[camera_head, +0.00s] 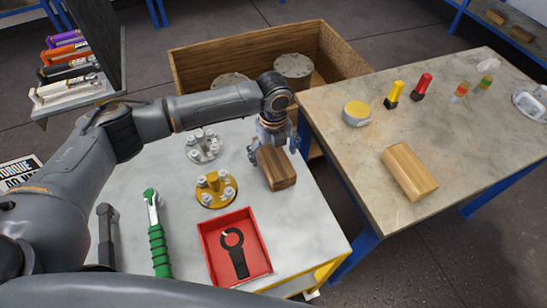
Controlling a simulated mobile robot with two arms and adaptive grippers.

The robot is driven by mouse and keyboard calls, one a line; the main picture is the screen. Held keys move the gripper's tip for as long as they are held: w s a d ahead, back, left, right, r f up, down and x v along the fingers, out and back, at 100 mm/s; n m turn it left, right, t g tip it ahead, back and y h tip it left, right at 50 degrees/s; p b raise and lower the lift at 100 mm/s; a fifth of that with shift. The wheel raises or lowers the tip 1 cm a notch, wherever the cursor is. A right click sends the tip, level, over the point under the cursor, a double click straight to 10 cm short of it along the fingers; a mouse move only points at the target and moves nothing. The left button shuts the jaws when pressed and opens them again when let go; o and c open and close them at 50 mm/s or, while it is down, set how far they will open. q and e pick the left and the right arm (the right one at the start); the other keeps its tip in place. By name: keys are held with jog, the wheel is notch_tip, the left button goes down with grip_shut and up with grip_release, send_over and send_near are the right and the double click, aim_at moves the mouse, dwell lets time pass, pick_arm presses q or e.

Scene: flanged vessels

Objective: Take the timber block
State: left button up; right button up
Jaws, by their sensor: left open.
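A brown timber block (280,174) lies on the light worktable, near its right edge. My left gripper (271,150) is open and points down over the far end of this block, with a finger at either side. The gripper hides part of the block's far end, and I cannot tell whether the fingers touch it. A second, paler wooden block (410,172) with a rounded top lies on the right table. My right gripper is not in view.
On the worktable (310,235) are a yellow flange (215,189), a grey flange (203,146), a green-handled wrench (157,240) and a red tray (262,263). A wooden crate (190,62) stands behind. The right table (350,165) holds several small items. A gap separates the tables.

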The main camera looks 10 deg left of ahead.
pick_arm(q)
jog(key=shift+f, duration=0.3)
jog(key=c, duration=1.5)
jog(key=shift+r, duration=0.1)
